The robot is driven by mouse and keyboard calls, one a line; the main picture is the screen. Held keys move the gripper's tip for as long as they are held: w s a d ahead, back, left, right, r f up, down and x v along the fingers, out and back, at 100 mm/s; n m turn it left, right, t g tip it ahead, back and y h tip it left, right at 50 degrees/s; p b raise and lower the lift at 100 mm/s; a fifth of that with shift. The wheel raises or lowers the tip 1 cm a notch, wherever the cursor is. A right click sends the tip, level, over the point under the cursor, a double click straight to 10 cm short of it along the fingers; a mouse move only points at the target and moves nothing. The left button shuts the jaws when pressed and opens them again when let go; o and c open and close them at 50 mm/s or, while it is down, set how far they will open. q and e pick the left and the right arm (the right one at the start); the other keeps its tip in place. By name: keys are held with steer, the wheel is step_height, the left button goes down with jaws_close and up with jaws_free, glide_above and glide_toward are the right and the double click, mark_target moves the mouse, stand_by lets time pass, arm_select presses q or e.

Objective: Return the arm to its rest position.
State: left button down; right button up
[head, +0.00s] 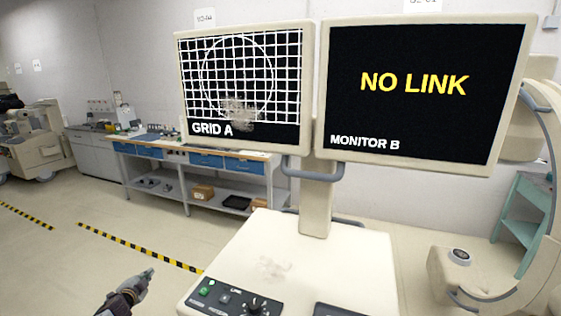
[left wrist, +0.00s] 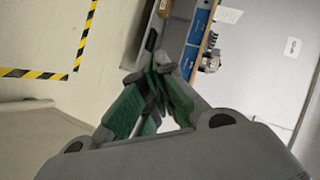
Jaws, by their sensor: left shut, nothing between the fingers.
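My left gripper (head: 143,280) shows at the bottom left of the head view, left of the cart's control panel and apart from it. Its fingers are shut with nothing between them. In the left wrist view its green-padded fingers (left wrist: 152,75) meet at the tips, with floor and wall behind them. My right gripper is not in view. The cart (head: 340,265) stands in front of me with a dark control panel (head: 230,300) showing a lit green button and a knob.
Two monitors, one reading GRID A (head: 243,85) and one reading NO LINK (head: 415,85), rise above the cart. A workbench (head: 200,155) with blue drawers stands behind. A teal step frame (head: 525,215) is at right. Floor left of the cart is clear, with striped tape (head: 130,245).

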arm_select(q)
steer(key=s+d+f+n+g, duration=0.2)
steer(key=s+f+n+g, duration=0.2)
steer(key=s+f, duration=1.2)
steer(key=s+d+f+n+g, duration=0.2)
steer(key=s+f+n+g, duration=0.15)
steer(key=s+f, duration=1.2)
steer(key=s+d+f+g, duration=0.1)
steer(key=s+d+f, duration=0.5)
steer(key=s, duration=0.5)
steer(key=s+d+f+g+h, duration=0.1)
steer(key=s+d+f+g, duration=0.1)
steer(key=s+d+f, duration=0.3)
steer(key=s+d+f+n+g+h, duration=0.1)
steer(key=s+d+f+g, duration=0.1)
steer(key=s+d+f, duration=0.4)
steer(key=s+d, duration=0.5)
steer(key=s, duration=0.7)
steer(key=shift+f, duration=0.3)
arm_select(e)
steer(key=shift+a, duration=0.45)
arm_select(q)
steer(key=shift+g, duration=0.25)
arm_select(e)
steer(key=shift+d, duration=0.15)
